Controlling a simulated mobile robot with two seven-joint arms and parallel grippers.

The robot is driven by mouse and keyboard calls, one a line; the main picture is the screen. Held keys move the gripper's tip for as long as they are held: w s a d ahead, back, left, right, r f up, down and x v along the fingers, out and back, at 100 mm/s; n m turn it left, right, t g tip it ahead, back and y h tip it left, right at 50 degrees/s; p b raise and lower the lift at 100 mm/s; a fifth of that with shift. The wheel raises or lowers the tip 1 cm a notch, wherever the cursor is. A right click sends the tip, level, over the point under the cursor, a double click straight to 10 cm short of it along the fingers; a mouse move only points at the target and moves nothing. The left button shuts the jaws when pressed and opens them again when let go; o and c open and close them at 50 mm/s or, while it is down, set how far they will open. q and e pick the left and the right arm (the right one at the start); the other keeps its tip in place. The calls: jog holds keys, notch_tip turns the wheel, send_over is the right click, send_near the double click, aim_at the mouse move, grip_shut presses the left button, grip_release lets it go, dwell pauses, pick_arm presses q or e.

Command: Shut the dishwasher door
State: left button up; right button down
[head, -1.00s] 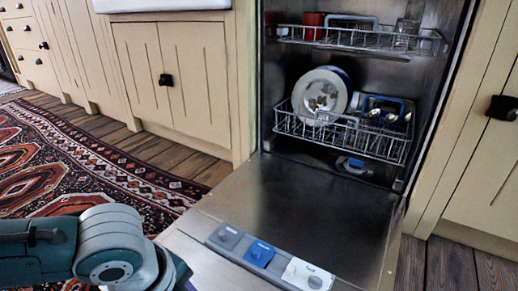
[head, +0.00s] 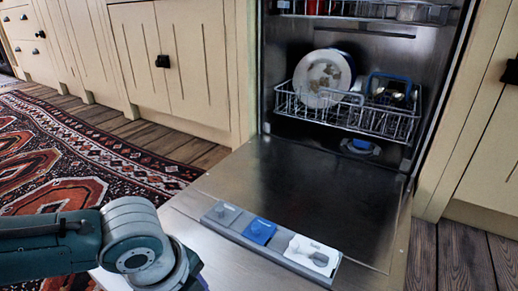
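The dishwasher door (head: 300,195) is folded down flat in front of the open dishwasher (head: 345,60). Its inner metal face is up, with a dispenser strip (head: 268,240) across it. The lower rack (head: 345,112) sits inside the tub and holds a plate (head: 322,76) and cutlery. The upper rack (head: 370,10) is cut by the top edge of the view. My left arm comes in at the lower left, with its wrist beside the door's left side. My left gripper is out of view below the frame. My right gripper does not show.
Cream cabinets (head: 190,60) with dark knobs stand left of the dishwasher, and another cabinet (head: 490,140) stands right. A patterned red rug (head: 60,160) lies on the wooden floor (head: 455,255) at left. Bare floor shows right of the door.

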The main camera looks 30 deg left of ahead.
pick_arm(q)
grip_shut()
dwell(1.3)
